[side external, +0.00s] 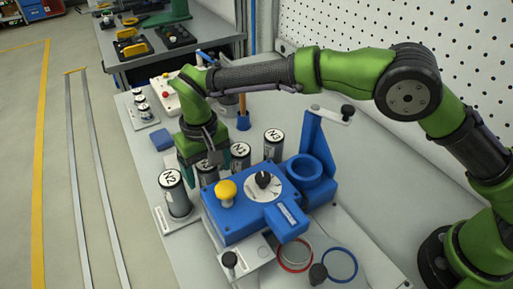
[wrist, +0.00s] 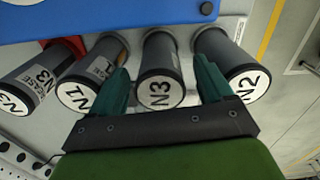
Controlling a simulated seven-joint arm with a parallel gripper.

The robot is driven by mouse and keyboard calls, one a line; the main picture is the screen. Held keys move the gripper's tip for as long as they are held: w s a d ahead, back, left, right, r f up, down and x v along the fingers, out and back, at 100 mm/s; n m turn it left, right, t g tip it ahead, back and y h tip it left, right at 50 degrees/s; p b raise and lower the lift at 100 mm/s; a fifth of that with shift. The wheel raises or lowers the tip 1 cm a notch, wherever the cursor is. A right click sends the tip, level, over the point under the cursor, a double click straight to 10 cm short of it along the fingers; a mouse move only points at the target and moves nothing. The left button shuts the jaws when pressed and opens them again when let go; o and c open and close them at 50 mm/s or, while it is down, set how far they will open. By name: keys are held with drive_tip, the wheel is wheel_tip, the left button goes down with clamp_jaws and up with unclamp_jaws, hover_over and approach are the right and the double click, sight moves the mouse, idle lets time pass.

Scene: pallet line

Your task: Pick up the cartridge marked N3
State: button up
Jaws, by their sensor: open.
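Two dark cylindrical cartridges with white end labels read N3. One N3 cartridge (wrist: 160,70) is in the middle of the wrist view, between my gripper's (wrist: 163,72) two green fingers, with a finger at each side; contact cannot be told. It is partly hidden behind my gripper (side external: 200,155) in the side view. The other N3 cartridge (side external: 273,145) stands at the row's far end, at the left edge in the wrist view (wrist: 22,92). Between them is the N1 cartridge (side external: 240,156). The N2 cartridge (side external: 175,193) stands on the other side. My gripper is open.
A blue fixture (side external: 238,228) with a yellow knob and black dial stands close beside the row. A blue ring-shaped holder (side external: 312,172) is to its right. A red ring (side external: 294,266) and a blue ring (side external: 340,279) lie near the front. A pegboard wall (side external: 340,30) is behind.

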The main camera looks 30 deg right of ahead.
wheel_tip(320, 180, down, 2)
drive_tip(key=shift+f, duration=0.25)
drive_tip(key=c, duration=1.2)
drive_tip(key=shift+r, duration=0.1)
